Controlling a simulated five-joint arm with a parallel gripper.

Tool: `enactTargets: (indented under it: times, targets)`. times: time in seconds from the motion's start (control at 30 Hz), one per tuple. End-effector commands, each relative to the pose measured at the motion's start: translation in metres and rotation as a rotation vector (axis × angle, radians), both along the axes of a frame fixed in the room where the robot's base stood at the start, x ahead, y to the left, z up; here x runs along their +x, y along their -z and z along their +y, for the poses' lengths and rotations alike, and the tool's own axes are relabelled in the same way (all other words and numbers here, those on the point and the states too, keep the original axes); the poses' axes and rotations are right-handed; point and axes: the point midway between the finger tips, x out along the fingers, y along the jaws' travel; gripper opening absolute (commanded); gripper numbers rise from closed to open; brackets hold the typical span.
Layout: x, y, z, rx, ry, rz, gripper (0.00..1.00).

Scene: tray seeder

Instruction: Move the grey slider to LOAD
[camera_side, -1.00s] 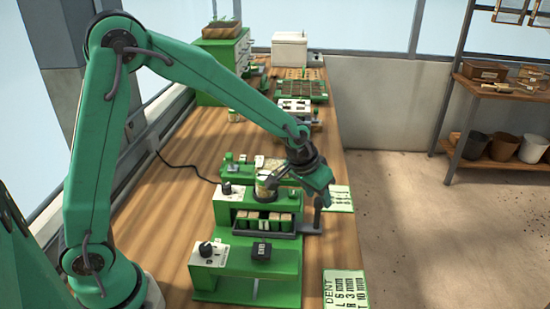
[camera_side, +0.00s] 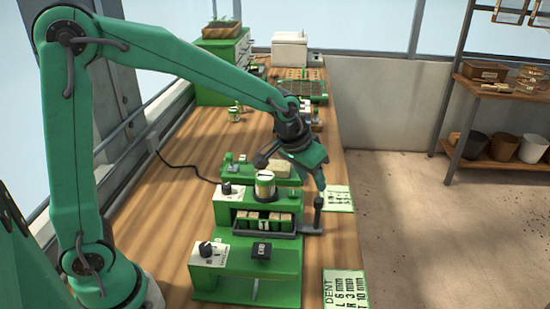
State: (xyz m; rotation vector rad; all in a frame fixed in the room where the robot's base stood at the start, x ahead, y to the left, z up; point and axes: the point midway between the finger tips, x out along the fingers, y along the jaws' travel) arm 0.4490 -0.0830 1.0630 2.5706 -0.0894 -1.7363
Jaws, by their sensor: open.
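The grey slider (camera_side: 309,231) is a dark flat bar at the front of the green seeder (camera_side: 285,206), with an upright dark handle (camera_side: 318,213) at its right end. My gripper (camera_side: 293,173) is open and empty, above and behind the slider. Its green right jaw points down just above the top of the handle in the picture; I cannot tell whether they touch. Its dark left finger reaches out over the seeder's back part. No LOAD label is readable in this view.
A tin (camera_side: 265,186) stands on the seeder behind a row of small packets (camera_side: 263,219). A dark block (camera_side: 261,250) and a knob (camera_side: 206,249) sit in front. Printed cards (camera_side: 344,289) lie at the bench's right edge. The bench left of the seeder is mostly clear.

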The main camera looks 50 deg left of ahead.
Motion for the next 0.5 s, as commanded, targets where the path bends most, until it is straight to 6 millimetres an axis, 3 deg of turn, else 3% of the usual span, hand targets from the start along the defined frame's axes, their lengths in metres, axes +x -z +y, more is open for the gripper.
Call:
enactTargets:
  times: [0.27,0.5]
  targets:
    - [0.004,0.001,-0.001,-0.011,-0.041,0.031,0.44]
    - [0.019,0.002,-0.004,-0.044,-0.231,0.167,0.44]
